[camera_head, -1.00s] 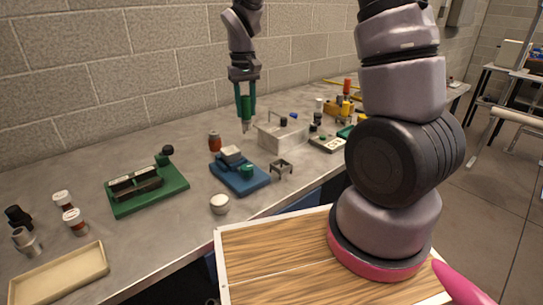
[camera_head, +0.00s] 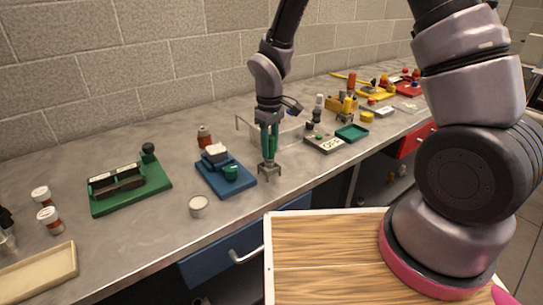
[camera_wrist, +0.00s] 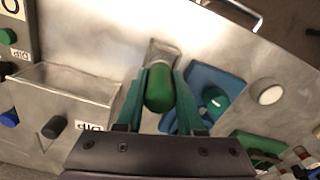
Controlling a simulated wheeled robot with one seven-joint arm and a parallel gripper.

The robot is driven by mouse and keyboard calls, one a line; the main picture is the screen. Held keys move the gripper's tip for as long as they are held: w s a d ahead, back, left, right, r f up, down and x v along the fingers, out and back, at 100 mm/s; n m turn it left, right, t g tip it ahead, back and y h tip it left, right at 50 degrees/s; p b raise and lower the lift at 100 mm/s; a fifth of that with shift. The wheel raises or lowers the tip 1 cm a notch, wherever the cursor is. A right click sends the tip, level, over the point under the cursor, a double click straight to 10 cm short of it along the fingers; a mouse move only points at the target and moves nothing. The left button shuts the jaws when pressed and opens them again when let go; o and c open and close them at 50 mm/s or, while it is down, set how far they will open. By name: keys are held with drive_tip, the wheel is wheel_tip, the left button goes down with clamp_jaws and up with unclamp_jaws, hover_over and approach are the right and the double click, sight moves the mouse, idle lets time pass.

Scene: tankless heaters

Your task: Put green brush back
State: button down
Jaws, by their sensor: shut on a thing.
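The green brush (camera_wrist: 159,90) is between the two green fingers of my gripper (camera_head: 269,152), which is shut on it. In the wrist view its rounded handle end faces the camera, and its lower end is hidden. In the head view the brush stands about upright, low over the counter. A small grey metal stand (camera_head: 269,172) is directly below the fingertips; it also shows beyond the brush in the wrist view (camera_wrist: 164,50). I cannot tell whether the brush touches the stand or sits in it.
A blue base (camera_head: 226,178) with a green knob is left of the stand. A metal box (camera_wrist: 64,98) is behind it. A round white-topped jar (camera_head: 199,206) is near the front edge. A grey panel (camera_head: 324,143) and green tray (camera_head: 352,132) lie to the right.

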drive_tip(key=shift+a+f, duration=0.1)
drive_tip(key=shift+f, duration=1.45)
drive_tip(key=c, duration=0.5)
unclamp_jaws()
drive_tip(key=shift+f, duration=0.15)
